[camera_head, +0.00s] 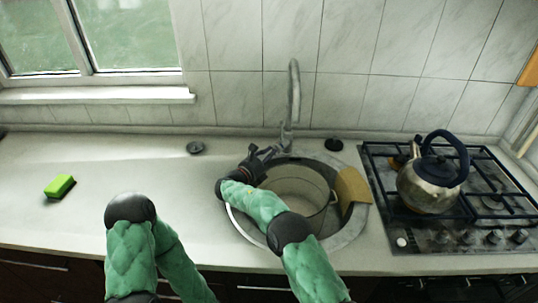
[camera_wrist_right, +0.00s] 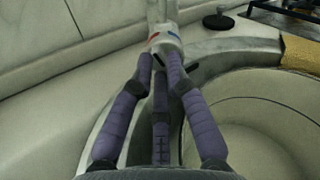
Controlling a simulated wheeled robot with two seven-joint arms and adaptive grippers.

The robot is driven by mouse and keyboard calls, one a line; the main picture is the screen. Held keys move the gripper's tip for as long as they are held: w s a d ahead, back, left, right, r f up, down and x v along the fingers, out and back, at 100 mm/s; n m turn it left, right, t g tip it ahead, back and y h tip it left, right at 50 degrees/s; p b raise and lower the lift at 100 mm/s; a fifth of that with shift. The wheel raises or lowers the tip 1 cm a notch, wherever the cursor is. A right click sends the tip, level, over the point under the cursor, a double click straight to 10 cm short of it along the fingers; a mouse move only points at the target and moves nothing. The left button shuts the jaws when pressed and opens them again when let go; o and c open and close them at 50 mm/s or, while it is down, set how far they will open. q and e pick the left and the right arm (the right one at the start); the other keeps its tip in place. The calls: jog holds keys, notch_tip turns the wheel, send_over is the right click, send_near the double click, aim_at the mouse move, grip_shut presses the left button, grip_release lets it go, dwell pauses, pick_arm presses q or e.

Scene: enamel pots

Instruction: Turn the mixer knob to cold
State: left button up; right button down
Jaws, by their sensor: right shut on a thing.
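The mixer (camera_head: 287,135) stands behind the round sink, with its tall spout (camera_head: 294,90) rising against the tiles. In the right wrist view, red and blue marks show on the mixer body (camera_wrist_right: 164,40) just beyond my fingertips. My right gripper (camera_head: 270,153) reaches the mixer from the left, over the sink rim. It also shows in the wrist view (camera_wrist_right: 160,62), its fingers closed together on the mixer knob. The knob is mostly hidden by the fingers, so its exact angle cannot be told. My left gripper is out of view.
A pot (camera_head: 318,222) sits in the sink (camera_head: 346,238). A brown board or cloth (camera_head: 352,186) lies at the sink's right edge. A kettle (camera_head: 425,190) stands on the hob (camera_head: 400,232). A green sponge (camera_head: 59,186) lies left. Dark round stoppers (camera_head: 333,144) (camera_head: 195,147) sit behind.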

jog(key=shift+m, duration=0.4)
jog(key=c, duration=1.2)
grip_release()
jog(key=v, duration=1.2)
